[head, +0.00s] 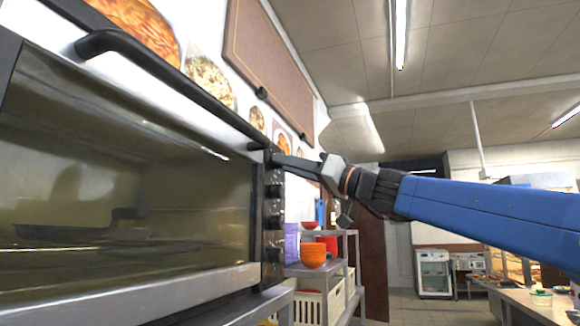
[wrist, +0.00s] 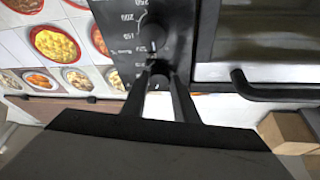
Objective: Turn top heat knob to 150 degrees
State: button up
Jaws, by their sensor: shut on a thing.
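The oven's black control panel (head: 264,215) carries a vertical row of dark knobs on the right side of the oven. My gripper (head: 280,158) reaches in from the right at the top of this row and is shut on the top heat knob. In the wrist view, my gripper (wrist: 160,78) has its two black fingers on either side of the top heat knob (wrist: 159,83), which is partly hidden between them. Its pointer angle cannot be read. Another knob (wrist: 153,38) shows beyond the fingertips, with white numbers beside it.
The oven door (head: 130,190) is closed, with a thick black handle (head: 165,70) along its top that also shows in the wrist view (wrist: 275,93). A metal shelf (head: 335,235) with orange bowls (head: 313,255) stands beyond the oven. Food pictures (head: 208,80) hang on the wall behind.

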jog(key=shift+s+a+r+m+t+h, duration=0.25)
jog(key=shift+m+h, duration=0.6)
jog(key=shift+m, duration=1.3)
jog(key=shift+d+r+m+t+h, duration=0.15)
jog(key=shift+m+t+h, duration=0.55)
jog(key=shift+m, duration=1.5)
jog(key=shift+s+r+m+t+h, duration=0.15)
jog(key=shift+m+h, duration=0.9)
jog(key=shift+m, duration=1.1)
jog(key=shift+f+m, duration=0.15)
jog(key=shift+m, duration=0.15)
jog(key=o, duration=1.1)
jog(key=shift+w, duration=0.1)
jog(key=shift+c, duration=0.2)
jog(key=v, duration=1.7)
jog(key=shift+s, duration=0.25)
